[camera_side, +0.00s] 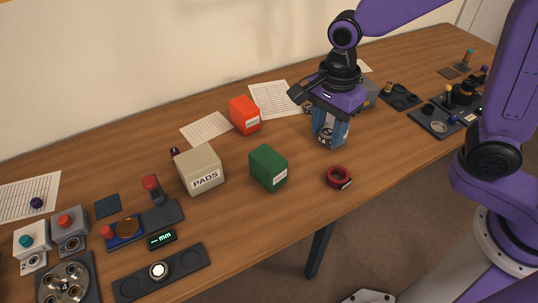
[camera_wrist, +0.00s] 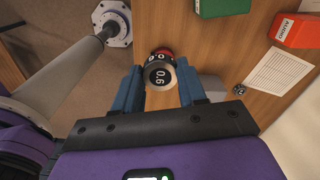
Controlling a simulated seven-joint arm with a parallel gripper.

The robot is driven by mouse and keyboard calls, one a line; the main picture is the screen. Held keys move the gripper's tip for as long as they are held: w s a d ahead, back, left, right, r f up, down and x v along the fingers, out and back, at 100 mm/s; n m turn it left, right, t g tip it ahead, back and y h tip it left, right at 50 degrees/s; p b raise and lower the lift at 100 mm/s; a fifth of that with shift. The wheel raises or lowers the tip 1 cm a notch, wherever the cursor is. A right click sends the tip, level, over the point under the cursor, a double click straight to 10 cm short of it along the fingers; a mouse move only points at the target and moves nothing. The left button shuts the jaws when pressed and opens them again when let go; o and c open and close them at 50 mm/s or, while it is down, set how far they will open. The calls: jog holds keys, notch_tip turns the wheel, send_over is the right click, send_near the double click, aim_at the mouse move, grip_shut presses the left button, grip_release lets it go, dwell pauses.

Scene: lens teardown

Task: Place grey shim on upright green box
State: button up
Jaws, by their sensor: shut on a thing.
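My gripper (camera_side: 329,138) is above the right half of the table, pointing down, with its blue fingers closed on a grey-rimmed round piece. The green box (camera_side: 268,167) stands on the table to the left of and nearer than my gripper. It also shows at the top edge of the wrist view (camera_wrist: 222,7), partly cut off. Its top looks bare.
A red ring (camera_side: 338,177) lies right of the green box, partly behind the shim in the wrist view. A beige PADS box (camera_side: 201,169) and an orange-red box (camera_side: 244,115) stand nearby. Trays and small parts fill the left end and far right. Papers lie along the back.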

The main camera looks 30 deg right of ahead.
jog(key=shift+s+a+r, duration=0.2)
jog(key=shift+s, duration=0.05)
jog(key=shift+w+a, duration=0.15)
jog(key=shift+w, duration=0.05)
jog(key=w+a+f, duration=0.4)
jog(key=w, duration=0.3)
send_over(267, 157)
jog(key=f, duration=0.5)
jog(key=shift+s+d, duration=0.15)
jog(key=shift+s, duration=0.15)
jog(key=shift+w+f, duration=0.1)
jog(key=shift+f, duration=0.15)
jog(key=shift+w+f, duration=0.15)
jog(key=shift+f, duration=1.5)
jog(key=shift+f, duration=0.1)
jog(key=o, duration=1)
jog(key=shift+f, duration=0.1)
jog(key=shift+o, duration=0.2)
